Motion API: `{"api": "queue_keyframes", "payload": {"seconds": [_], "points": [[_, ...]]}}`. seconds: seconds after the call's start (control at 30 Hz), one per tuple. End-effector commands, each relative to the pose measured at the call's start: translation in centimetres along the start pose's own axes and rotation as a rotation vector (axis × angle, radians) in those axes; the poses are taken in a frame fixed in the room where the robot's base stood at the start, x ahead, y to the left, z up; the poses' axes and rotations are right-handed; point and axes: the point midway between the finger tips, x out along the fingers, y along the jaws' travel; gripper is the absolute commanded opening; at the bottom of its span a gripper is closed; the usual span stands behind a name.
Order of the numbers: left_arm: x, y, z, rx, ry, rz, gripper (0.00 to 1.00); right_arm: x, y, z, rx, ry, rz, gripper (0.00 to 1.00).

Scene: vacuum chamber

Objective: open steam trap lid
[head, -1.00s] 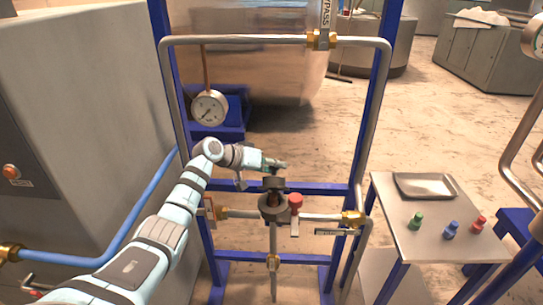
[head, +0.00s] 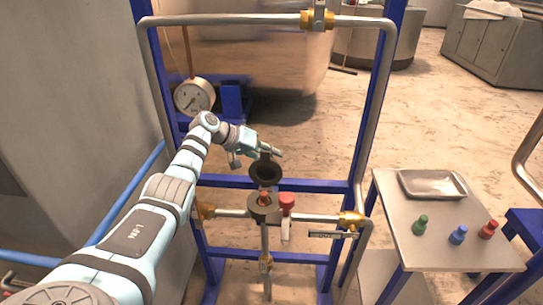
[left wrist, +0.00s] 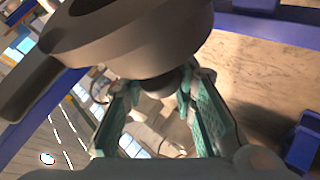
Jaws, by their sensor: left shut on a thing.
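The steam trap body (head: 262,210) is a dark round fitting in the pipe across the middle of the blue frame, with an orange-red part visible in its open top. Its dark round lid (head: 266,173) stands raised and tilted behind and above the body, hollow underside towards the head camera. My left gripper (head: 272,153) is behind the top of the lid, shut on its knob. In the left wrist view, the lid (left wrist: 130,45) fills the top, and its dark knob sits between the green-padded fingers (left wrist: 165,95). My right gripper is not in view.
A red-capped valve (head: 287,203) stands just right of the trap. Pipes and blue posts surround it, with a gauge (head: 194,97) at upper left. At right, a small table (head: 440,262) bears a metal tray (head: 432,185) and green, blue and red pieces.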

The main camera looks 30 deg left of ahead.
Motion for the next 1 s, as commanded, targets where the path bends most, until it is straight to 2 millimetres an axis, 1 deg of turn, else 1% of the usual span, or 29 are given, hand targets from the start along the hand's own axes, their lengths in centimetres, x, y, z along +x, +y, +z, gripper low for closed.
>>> {"api": "queue_keyframes", "payload": {"seconds": [0.03, 0.3, 0.87, 0.9, 0.97, 1.0], "points": [[0.4, -1.0, 1.1, -0.009, -0.023, -0.01, 0.0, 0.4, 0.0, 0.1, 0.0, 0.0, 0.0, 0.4], [0.2, -2.0, 1.4, -0.013, -0.017, -0.015, 0.0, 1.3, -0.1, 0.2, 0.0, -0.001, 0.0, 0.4], [0.2, -2.3, 1.5, -0.014, -0.017, -0.019, 0.0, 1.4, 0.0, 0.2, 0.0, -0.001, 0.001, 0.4], [0.2, -2.3, 1.5, -0.014, -0.017, -0.019, 0.27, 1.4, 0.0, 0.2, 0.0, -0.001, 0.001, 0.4], [0.3, -2.3, 1.5, -0.014, -0.018, -0.018, 0.37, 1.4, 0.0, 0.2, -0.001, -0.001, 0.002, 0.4], [0.3, -2.2, 1.5, -0.013, -0.019, -0.017, 0.43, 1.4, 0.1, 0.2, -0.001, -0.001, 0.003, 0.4]]}}
